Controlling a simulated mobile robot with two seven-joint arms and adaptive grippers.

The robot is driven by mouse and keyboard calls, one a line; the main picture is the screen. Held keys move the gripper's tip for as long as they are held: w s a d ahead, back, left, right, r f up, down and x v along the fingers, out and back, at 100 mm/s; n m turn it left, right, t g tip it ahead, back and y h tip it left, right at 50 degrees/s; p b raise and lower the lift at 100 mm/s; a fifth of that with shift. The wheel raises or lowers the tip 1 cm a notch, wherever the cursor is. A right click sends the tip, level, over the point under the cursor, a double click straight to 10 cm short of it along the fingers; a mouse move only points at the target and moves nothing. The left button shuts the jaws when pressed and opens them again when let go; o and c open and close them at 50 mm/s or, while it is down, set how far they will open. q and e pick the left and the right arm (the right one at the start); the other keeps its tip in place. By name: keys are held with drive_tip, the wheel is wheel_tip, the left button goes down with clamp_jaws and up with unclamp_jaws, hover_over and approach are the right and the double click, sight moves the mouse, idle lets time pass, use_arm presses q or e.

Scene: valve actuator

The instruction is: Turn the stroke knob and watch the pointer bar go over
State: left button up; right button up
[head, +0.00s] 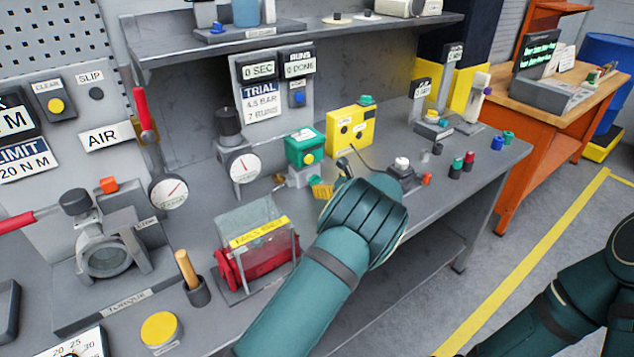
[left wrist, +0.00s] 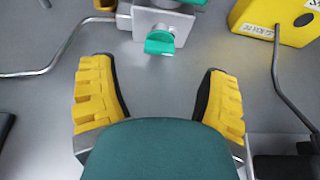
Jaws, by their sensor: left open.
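A small teal knob (left wrist: 160,42) sticks out of a grey metal block (left wrist: 163,20) at the top middle of the left wrist view; I cannot tell for sure that it is the stroke knob. In the head view a green actuator box (head: 304,147) with a yellow round part stands above a grey body (head: 303,177) on the bench. My left gripper (left wrist: 158,70) is open and empty, its yellow-padded fingers apart, with the teal knob ahead between them. In the head view the wrist partly hides this gripper (head: 333,180). I cannot make out the pointer bar. My right gripper is out of view.
A yellow box (head: 350,130) with a cable stands right of the actuator. A clear-shielded red fixture (head: 262,255) stands left of my left forearm. Dial gauges, including one (head: 244,167), stand behind. Small coloured parts lie along the right of the bench (head: 455,195).

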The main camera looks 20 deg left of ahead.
sight(315, 180)
use_arm(q)
drive_tip(key=x, duration=0.7)
drive_tip(key=shift+w+a+b, duration=0.1)
drive_tip(key=shift+w+b, duration=0.05)
drive_tip(key=shift+b, duration=0.15)
